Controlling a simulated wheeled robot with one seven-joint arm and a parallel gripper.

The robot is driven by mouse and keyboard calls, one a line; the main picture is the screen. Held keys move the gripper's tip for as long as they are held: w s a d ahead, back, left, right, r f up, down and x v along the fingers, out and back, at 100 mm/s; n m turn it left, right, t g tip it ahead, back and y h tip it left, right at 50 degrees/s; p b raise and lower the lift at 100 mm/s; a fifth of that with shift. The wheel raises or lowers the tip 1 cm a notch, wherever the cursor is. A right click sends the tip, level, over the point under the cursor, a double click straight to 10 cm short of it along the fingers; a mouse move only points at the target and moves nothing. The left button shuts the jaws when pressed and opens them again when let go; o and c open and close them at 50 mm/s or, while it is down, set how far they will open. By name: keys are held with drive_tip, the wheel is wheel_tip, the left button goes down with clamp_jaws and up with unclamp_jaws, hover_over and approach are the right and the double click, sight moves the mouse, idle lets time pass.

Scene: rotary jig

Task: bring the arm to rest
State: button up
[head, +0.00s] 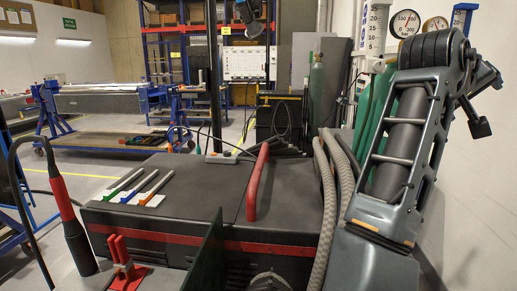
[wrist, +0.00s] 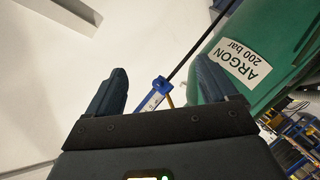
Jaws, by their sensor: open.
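My gripper (wrist: 162,82) shows in the wrist view with its two dark fingers spread apart and nothing held between them. Beyond the fingers are a pale wall or floor surface and a green cylinder (wrist: 285,55) labelled ARGON 200 bar. A small blue-framed object (wrist: 157,92) shows in the gap, behind the fingers. In the head view my arm (head: 405,140) stands raised and folded at the right, its upper end bent over toward the right edge. I cannot make out the gripper's fingers there.
A dark bench (head: 190,190) with a red handle (head: 258,182) and several slim tools stands in front. A red clamp (head: 122,262) and a torch (head: 75,228) are at its left. Grey hoses (head: 327,205) run close beside my arm. Gauges (head: 405,23) and green cylinders (head: 372,115) stand behind it.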

drive_tip(key=s+a+f+n+t+y, duration=0.1)
drive_tip(key=s+a+f+n+t, duration=0.15)
drive_tip(key=f, duration=0.55)
drive_tip(key=s+a+f+n+t+y, duration=0.1)
drive_tip(key=s+f+n+t, duration=0.2)
drive_tip(key=f, duration=0.5)
drive_tip(key=s+a+f+n+t+y, duration=0.1)
drive_tip(key=s+a+f+n+t, duration=0.15)
drive_tip(key=f, duration=0.65)
drive_tip(key=s+a+f+t+y, duration=0.1)
drive_tip(key=s+a+f+y, duration=0.25)
drive_tip(key=s+f, duration=0.35)
drive_tip(key=s+a+f+y, duration=0.3)
drive_tip(key=s+a+f, duration=0.1)
drive_tip(key=s, duration=0.5)
drive_tip(key=s+a+r+m+y, duration=0.1)
drive_tip(key=s+a+m, duration=0.2)
drive_tip(key=s, duration=0.8)
drive_tip(key=s+a+m+y+b, duration=0.1)
drive_tip(key=s+a, duration=0.4)
drive_tip(key=s, duration=0.7)
drive_tip(key=shift+s+a+r+m+g+y, duration=0.3)
drive_tip(key=shift+r+m+g+y, duration=0.1)
drive_tip(key=shift+m+y, duration=0.45)
